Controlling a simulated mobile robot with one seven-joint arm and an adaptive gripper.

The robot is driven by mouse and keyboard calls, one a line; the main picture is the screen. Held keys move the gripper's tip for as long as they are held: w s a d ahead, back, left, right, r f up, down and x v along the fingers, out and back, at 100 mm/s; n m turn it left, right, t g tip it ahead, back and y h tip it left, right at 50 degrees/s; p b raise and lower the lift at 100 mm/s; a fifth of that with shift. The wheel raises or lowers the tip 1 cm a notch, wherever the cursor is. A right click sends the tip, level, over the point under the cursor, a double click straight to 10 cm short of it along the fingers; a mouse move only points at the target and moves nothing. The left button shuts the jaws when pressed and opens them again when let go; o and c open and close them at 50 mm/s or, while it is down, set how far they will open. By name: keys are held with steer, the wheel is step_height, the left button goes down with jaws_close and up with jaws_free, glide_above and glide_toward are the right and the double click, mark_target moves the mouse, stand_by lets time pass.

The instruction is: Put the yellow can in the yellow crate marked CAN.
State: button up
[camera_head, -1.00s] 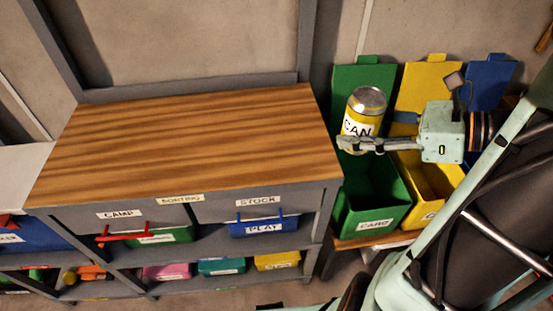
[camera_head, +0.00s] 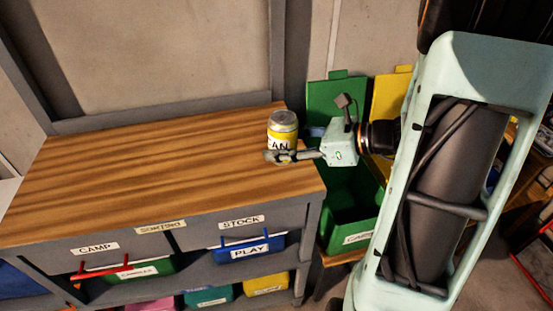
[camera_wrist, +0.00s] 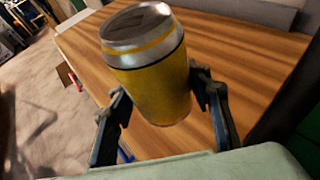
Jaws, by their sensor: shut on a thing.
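The yellow can (camera_head: 283,124), with a silver top and a white label, is upright in my gripper (camera_head: 284,157) in the head view. It appears over the right end of the wooden bench top; I cannot tell how high above it. In the wrist view the can (camera_wrist: 150,85) sits tilted in the picture between the two fingers, and my gripper (camera_wrist: 165,105) is shut on it. The yellow crate's back panel (camera_head: 389,95) shows right of the green crate. My arm hides most of the yellow crate and its label.
The green crate (camera_head: 347,220) stands right of the bench, between it and the yellow crate. The bench top (camera_head: 140,165) is otherwise clear. Labelled bins, such as the blue PLAY bin (camera_head: 245,248), fill the shelves below. A wall rises behind.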

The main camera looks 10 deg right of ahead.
steer(key=shift+w+a+f, duration=0.35)
steer(key=shift+w+f, duration=0.2)
steer(key=shift+f, duration=0.25)
steer(key=shift+w+a+f+b, duration=0.15)
steer(key=shift+f+b, duration=0.3)
steer(key=shift+f, duration=1.2)
steer(key=shift+f, duration=0.15)
steer(key=o, duration=0.8)
steer(key=shift+r, duration=0.2)
steer(key=p+v, duration=0.1)
steer(key=v, duration=1.1)
steer(key=shift+f, duration=0.15)
